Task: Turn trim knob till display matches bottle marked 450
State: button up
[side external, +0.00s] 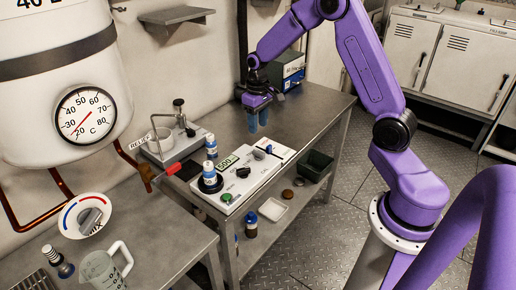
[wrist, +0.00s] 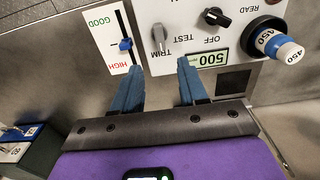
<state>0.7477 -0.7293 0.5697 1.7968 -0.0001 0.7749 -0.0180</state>
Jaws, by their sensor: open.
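A bottle marked 450 (wrist: 288,52) has a blue cap and sits at the black round well at the panel's right in the wrist view. It appears in the side view (side external: 210,176) too. My gripper (wrist: 160,66) is open and empty, its blue fingers apart and short of the trim knob. In the side view my gripper (side external: 258,122) hangs above the bench, beyond the panel.
A black selector knob (wrist: 215,17) marked TEST, OFF and READ is near the trim knob. A GOOD/HIGH scale (wrist: 113,40) with a blue slider lies left of it. Another blue-capped bottle (side external: 211,146) stands behind the panel. A dark box (side external: 287,74) is at the bench's far end.

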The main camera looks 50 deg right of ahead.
aim_at(258, 151)
notch_tip(258, 151, down, 10)
jog(key=shift+f, duration=0.2)
dwell(0.3)
grip_shut()
